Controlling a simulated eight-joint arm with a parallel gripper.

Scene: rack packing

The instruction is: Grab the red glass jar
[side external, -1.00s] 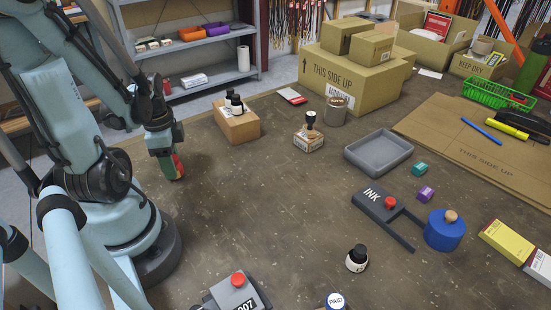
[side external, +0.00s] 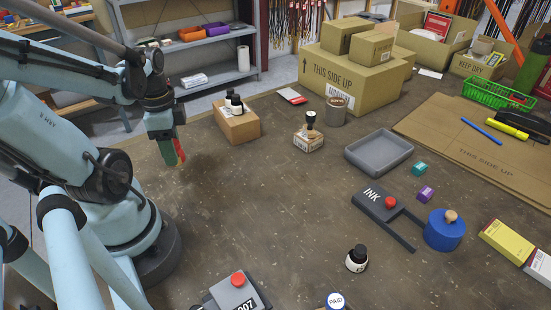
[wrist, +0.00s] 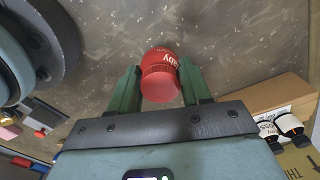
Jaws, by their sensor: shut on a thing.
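The red glass jar (wrist: 160,75) sits between the two green fingers of my gripper (wrist: 160,85) in the wrist view, with pale lettering on its side. My gripper is shut on it. In the side external view my gripper (side external: 175,154) hangs at the left, left of the cardboard box with bottles. Only a thin strip of the red jar (side external: 181,153) shows there beside the green fingers. The rest of the jar is hidden by the fingers.
A cardboard box (side external: 238,127) with dark bottles on it stands right of my gripper. A grey tray (side external: 350,160) and an INK pad (side external: 372,204) lie farther right. A metal shelf (side external: 195,48) stands behind.

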